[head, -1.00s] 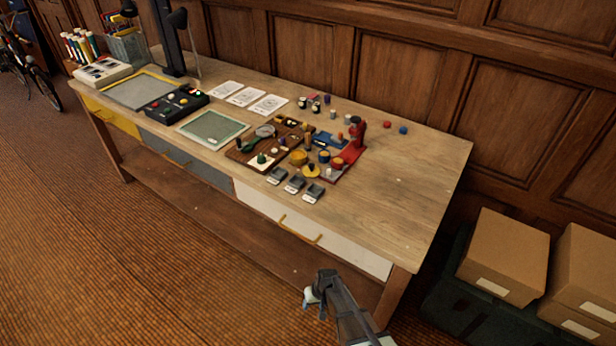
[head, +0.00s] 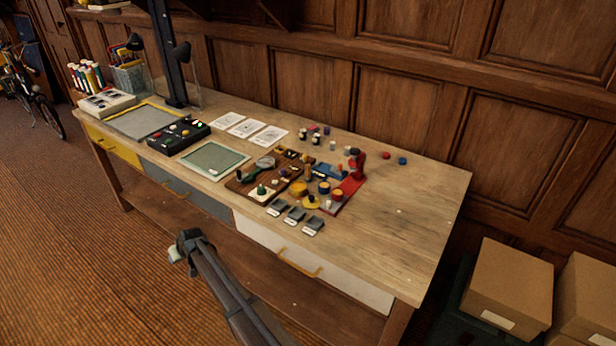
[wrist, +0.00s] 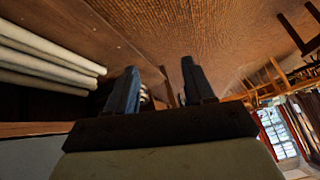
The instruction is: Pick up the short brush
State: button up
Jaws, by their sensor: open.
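I cannot pick out the short brush for certain in the head view; the small items on the workbench (head: 410,220) are too small to tell. A brown wooden tray (head: 240,187) holds several small tools and knobbed pieces, and a mesh holder (head: 130,78) with upright coloured items stands at the back left. My gripper (head: 178,250) is in front of the bench's front edge, apart from everything on it. In the wrist view my gripper (wrist: 157,84) has its two fingers spread, with nothing between them.
A black control box (head: 178,137), a framed green-grey panel (head: 213,160) and white cards (head: 243,127) lie left of and behind the tray. A dark post (head: 168,50) stands at the back left. The bench's right end is mostly clear. Cardboard boxes (head: 508,287) sit at right.

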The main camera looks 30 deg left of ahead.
jog(key=shift+n+t+h, duration=0.4)
jog(key=shift+t+h, duration=0.1)
jog(key=w+r, duration=0.7)
jog(key=r, duration=0.1)
jog(key=w+r, duration=0.7)
jog(key=r, duration=0.2)
jog(key=w+r, duration=0.7)
jog(key=r, duration=0.2)
jog(key=shift+w+a+r, duration=0.1)
jog(key=shift+a+r, duration=0.05)
jog(key=shift+r, duration=0.05)
jog(key=w+d+r+n+h, duration=0.1)
jog(key=w+d+r+h, duration=0.3)
jog(key=w+d, duration=0.75)
notch_tip(320, 180, up, 5)
jog(key=n+h, duration=0.1)
jog(key=h, duration=0.1)
send_over(308, 165)
jog(key=shift+g, duration=0.3)
notch_tip(308, 165, down, 8)
jog(key=shift+w+d+f, duration=0.1)
jog(key=shift+d, duration=0.05)
jog(key=shift+f, duration=2.7)
jog(key=shift+c, duration=0.2)
